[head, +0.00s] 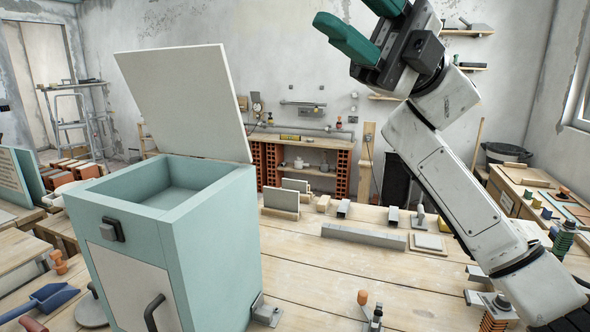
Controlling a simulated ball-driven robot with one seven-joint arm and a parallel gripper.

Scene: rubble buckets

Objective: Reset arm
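My gripper (362,24) is raised at the top of the head view, right of centre, with teal fingers. One finger points up and left; the other is cut off by the top edge. The fingers look spread apart, and nothing shows between them. My arm reaches up from the lower right corner, bent at its joints. The gripper is well above the workbench and touches nothing visible.
A teal box (200,230) stands on the wooden workbench (330,272) at left, its white lid (185,95) raised. A blue scoop (40,299) lies at lower left. Metal blocks, a grey bar (362,236) and tools lie on the bench. Shelves line the far wall.

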